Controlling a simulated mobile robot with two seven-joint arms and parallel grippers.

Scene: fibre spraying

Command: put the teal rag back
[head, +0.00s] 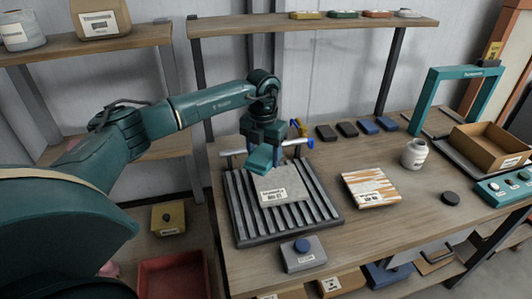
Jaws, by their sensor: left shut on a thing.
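My left gripper (264,138) is over the back of the slatted rack (237,205) on the workbench. It is shut on a small teal piece (258,160), which looks like the teal rag, just above the back edge of a grey labelled panel (285,185). Whether the rag touches the panel is hard to tell. The gripper hides part of the rag. My right gripper is not in view.
A blue-knobbed box (303,261) is in front of the rack. A streaked board (370,188), white jar (414,153) and cardboard box (487,149) lie to the right. Bare bench (420,225) shows at front right.

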